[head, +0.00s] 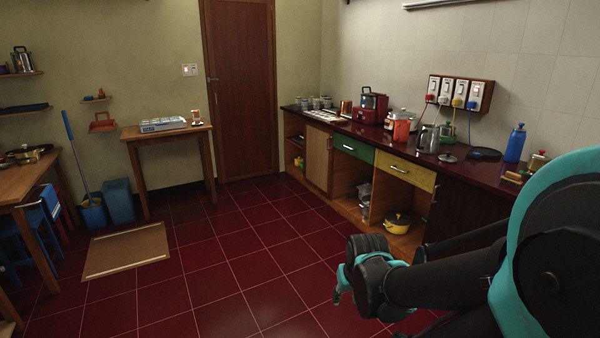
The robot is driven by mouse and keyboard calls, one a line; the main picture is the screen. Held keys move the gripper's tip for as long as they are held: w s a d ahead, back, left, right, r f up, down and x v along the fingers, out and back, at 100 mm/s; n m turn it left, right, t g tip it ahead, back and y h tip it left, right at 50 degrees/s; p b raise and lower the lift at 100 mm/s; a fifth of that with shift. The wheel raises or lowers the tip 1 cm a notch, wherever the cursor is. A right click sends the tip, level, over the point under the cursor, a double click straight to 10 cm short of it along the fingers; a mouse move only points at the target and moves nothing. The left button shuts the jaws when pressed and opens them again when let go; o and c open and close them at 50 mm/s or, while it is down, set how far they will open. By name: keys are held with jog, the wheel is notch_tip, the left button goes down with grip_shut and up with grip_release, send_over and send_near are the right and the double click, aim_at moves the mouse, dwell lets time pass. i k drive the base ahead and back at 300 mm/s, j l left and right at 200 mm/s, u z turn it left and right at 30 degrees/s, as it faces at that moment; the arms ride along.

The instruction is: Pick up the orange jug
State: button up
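An orange-red vessel (401,130), which looks like the orange jug, stands on the dark counter along the right wall in the head view. It is small in the picture, and its handle and spout are hard to make out. A steel kettle-like pot stands just to its right. My arm comes in from the lower right. My gripper (343,284) is at its end, low over the red floor in front of the counter and well apart from the vessel. Its fingers are mostly hidden behind the wrist, so I cannot see their opening.
The counter (352,131) also holds a red appliance (374,108), a steel pot (428,139), a black plate-like item (484,154) and a blue bottle (515,143). A small wooden table (166,136) stands by the door. A brown mat (126,249) lies left; the middle floor is clear.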

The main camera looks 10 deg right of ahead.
aim_at(402, 126)
jog(key=i, duration=2.05)
